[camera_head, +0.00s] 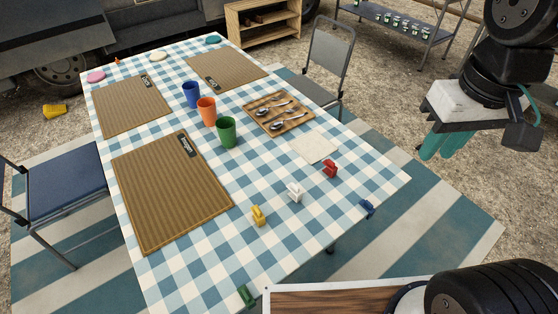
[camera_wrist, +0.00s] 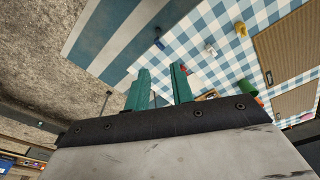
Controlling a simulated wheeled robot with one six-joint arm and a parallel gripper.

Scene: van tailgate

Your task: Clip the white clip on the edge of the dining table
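The white clip (camera_head: 294,192) stands on the blue-and-white checked cloth of the dining table (camera_head: 215,265), between the yellow clip (camera_head: 258,215) and the red clip (camera_head: 330,169). It also shows small in the wrist view (camera_wrist: 210,49). A blue clip (camera_head: 367,208) sits at the table's right edge and a green clip (camera_head: 246,296) at its near edge. My gripper (camera_head: 444,150) hangs to the right of the table, apart from it and from every clip. In the wrist view its teal fingers (camera_wrist: 160,70) are apart with nothing between them.
A napkin (camera_head: 315,148), a cutlery tray (camera_head: 278,113), cups (camera_head: 228,132) and woven placemats (camera_head: 172,190) occupy the table. A grey chair (camera_head: 328,62) stands beyond, a blue chair (camera_head: 65,185) at left. The cloth around the white clip is clear.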

